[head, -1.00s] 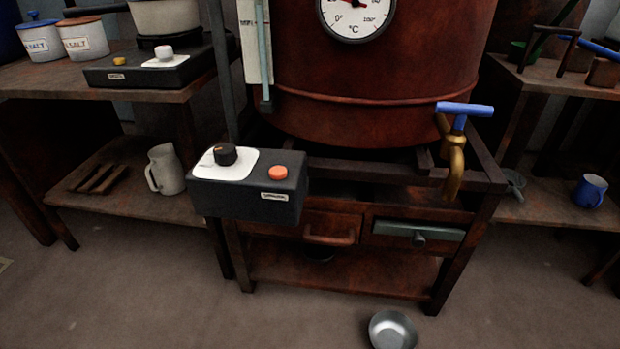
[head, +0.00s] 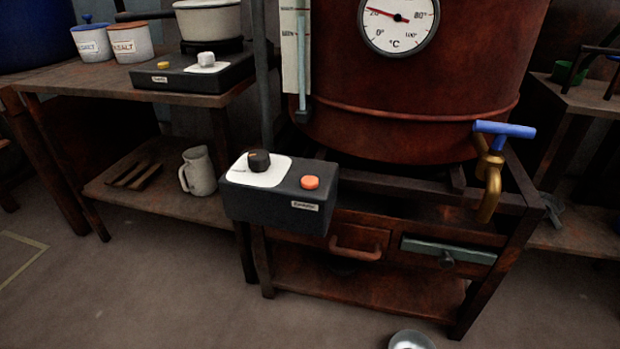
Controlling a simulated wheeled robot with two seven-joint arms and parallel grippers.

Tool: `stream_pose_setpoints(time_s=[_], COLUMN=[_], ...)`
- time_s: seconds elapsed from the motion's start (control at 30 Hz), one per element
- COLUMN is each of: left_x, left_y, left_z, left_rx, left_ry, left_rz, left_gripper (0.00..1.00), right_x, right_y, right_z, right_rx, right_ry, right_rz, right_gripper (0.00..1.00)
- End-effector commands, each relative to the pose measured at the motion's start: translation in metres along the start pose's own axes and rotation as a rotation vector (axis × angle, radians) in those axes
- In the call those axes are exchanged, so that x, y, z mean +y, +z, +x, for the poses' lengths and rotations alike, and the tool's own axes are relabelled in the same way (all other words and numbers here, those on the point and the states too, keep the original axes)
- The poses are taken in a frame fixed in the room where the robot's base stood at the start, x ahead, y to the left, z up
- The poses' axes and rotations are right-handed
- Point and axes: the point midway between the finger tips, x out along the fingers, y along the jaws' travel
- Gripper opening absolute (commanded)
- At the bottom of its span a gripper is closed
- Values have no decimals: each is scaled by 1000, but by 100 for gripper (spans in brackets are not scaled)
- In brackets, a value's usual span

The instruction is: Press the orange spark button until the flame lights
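The orange spark button (head: 310,183) sits on top of a dark control box (head: 272,209) at the front left of the vat's stand. A black knob (head: 259,160) on a white plate is to the left of the button on the same box. The large rust-red vat (head: 400,105) stands behind the box. No flame shows under the vat; the space there is dark and partly hidden by the box and frame. Neither of my grippers is in view.
A brass tap (head: 490,190) with a blue handle sticks out at the vat's right. A metal bowl (head: 411,340) lies on the floor in front. A left bench (head: 110,88) holds a small burner (head: 190,75), a pot and two jars. Floor at front left is clear.

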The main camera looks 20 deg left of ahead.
Motion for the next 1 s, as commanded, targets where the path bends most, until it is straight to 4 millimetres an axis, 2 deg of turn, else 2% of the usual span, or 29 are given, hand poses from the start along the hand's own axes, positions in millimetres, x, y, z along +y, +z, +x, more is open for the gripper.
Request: stream_pose_setpoints(time_s=[0.03, 0.2, 0.27, 1.0], left_x=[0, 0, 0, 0], left_y=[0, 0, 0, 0], left_z=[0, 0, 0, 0], left_rx=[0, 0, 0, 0], left_ry=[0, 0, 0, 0], left_rz=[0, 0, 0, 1], left_gripper=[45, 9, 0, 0], right_x=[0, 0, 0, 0], right_y=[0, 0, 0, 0], right_z=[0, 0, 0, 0], right_rx=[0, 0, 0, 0], right_ry=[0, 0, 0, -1], right_rz=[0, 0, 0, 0], right_gripper=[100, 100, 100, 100])
